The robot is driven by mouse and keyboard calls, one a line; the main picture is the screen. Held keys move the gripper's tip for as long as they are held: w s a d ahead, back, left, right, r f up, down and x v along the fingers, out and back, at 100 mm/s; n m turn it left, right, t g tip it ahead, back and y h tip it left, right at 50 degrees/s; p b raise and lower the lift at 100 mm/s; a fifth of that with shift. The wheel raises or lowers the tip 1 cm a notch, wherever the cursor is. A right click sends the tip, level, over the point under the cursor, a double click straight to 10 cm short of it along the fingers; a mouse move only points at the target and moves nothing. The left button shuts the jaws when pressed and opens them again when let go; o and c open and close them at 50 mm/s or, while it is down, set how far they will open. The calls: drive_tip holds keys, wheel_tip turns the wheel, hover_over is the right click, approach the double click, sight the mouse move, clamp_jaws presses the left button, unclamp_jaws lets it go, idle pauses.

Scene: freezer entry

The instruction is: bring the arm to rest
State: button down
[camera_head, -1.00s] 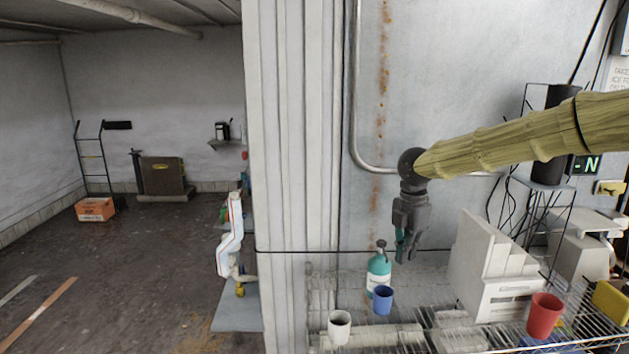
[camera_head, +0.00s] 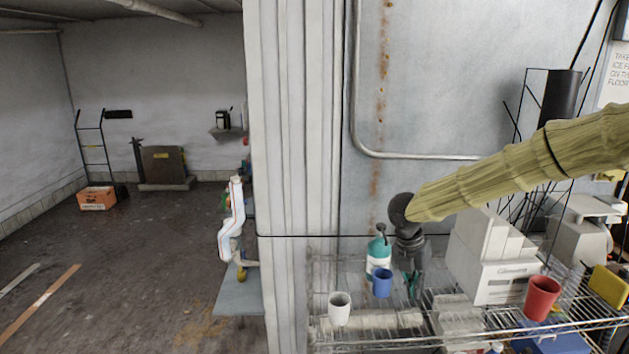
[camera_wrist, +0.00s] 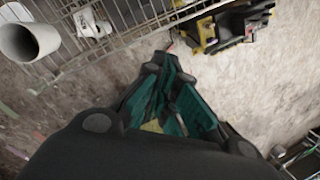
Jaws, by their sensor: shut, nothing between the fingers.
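My arm reaches in from the right in the head view, in a ribbed yellow-green sleeve. My gripper (camera_head: 411,285) hangs down from its dark wrist, just right of the blue cup (camera_head: 382,283) and left of the white box (camera_head: 492,262). Whether it touches the cup cannot be told from this view. In the wrist view, my gripper (camera_wrist: 168,112) shows its green finger pads close together with nothing between them.
A wire shelf (camera_head: 385,345) runs below. On it stand a white cup (camera_head: 339,308), a teal-and-white bottle (camera_head: 378,258), a red cup (camera_head: 542,298) and a yellow item (camera_head: 609,287). A wall (camera_head: 440,80) with a bent pipe is behind. Open floor (camera_head: 120,270) lies left.

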drive_tip(key=s+d+f+n+t+h+b, duration=0.15)
drive_tip(key=s+f+n, duration=0.35)
drive_tip(key=f, duration=0.6)
drive_tip(key=s+d+f+n+t+h+b, duration=0.1)
drive_tip(key=s+d+f+n+h+b, duration=0.15)
drive_tip(key=f+n, duration=0.65)
drive_tip(key=s+a+f+n+t+y+b, duration=0.2)
drive_tip(key=s+f+n, duration=1)
drive_tip(key=f, duration=0.4)
drive_tip(key=s+a+f+n+g+y+b, duration=0.1)
drive_tip(key=s+f+n, duration=0.2)
drive_tip(key=s, duration=0.6)
drive_tip(key=s+a+f+n+g+y+b, duration=0.1)
drive_tip(key=s+f+n, duration=0.3)
drive_tip(key=s+n, duration=0.4)
drive_tip(key=s+a+f+n+g+y+b, duration=0.2)
drive_tip(key=s+n, duration=0.3)
drive_tip(key=s, duration=0.6)
drive_tip(key=shift+s+a+f+n+y, duration=0.25)
drive_tip(key=shift+a+f+n+y, duration=0.25)
drive_tip(key=shift+f, duration=0.4)
